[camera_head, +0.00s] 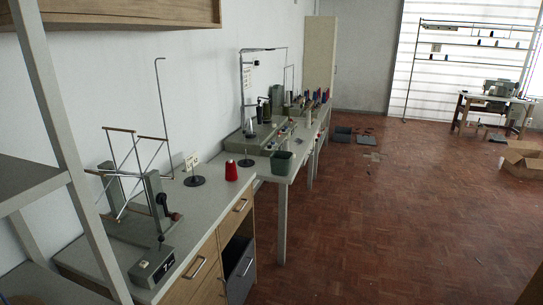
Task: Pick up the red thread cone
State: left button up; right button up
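The red thread cone (231,171) stands upright on the grey top of the long workbench (207,222), near its front edge. It is in the middle left of the head view, to the right of a small black disc stand. Nothing touches it or hides it. Neither of my grippers is in view.
A winder frame (133,180) and a grey box (152,267) stand on the near bench. Black disc stands (194,181) are beside the cone. A grey-green bin (281,163) sits further along. A grey shelf rack (30,180) blocks the near left. The parquet floor (390,230) is mostly clear.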

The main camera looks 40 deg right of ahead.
aim_at(232, 175)
jog(key=z, duration=1)
